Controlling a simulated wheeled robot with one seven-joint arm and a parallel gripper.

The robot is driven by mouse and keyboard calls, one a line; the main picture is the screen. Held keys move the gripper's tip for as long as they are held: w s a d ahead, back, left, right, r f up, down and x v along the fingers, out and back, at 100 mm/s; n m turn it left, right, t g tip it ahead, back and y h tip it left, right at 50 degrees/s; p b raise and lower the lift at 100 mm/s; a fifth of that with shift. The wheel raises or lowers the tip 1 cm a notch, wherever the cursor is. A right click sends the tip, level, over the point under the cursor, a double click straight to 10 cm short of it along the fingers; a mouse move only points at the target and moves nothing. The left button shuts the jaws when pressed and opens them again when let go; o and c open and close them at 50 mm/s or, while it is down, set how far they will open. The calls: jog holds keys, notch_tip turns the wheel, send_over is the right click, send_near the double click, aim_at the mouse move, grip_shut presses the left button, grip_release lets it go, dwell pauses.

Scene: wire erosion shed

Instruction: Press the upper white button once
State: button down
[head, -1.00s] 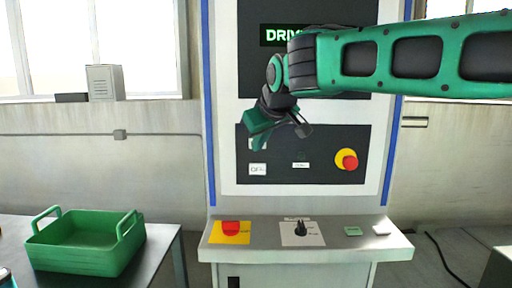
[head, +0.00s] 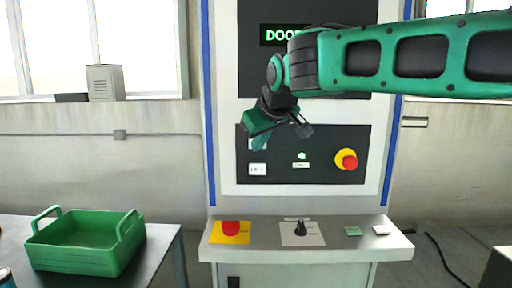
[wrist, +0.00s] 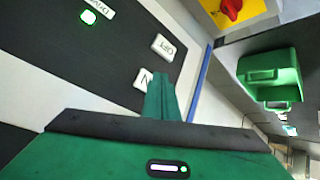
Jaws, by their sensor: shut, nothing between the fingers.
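The upper white button (head: 251,144) on the dark panel is mostly hidden behind my gripper in the head view. In the wrist view the upper button (wrist: 141,79) shows part of its lettering, an "N", right beside my fingertips. The lower white button (head: 257,169), marked OFF, is clear below; it also shows in the wrist view (wrist: 163,47). My gripper (head: 259,146) is shut and empty, its tip at the upper button. I cannot tell whether it touches. A small green lamp (head: 302,156) on the panel is lit.
A red knob on yellow (head: 347,160) is at the panel's right. The display (head: 284,35) reads "DOO", the rest hidden by my arm. A green crate (head: 85,246) stands left.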

jog(key=shift+s, duration=0.35)
jog(key=s, duration=0.5)
jog(key=shift+a, duration=0.1)
dwell(0.4)
dwell(0.3)
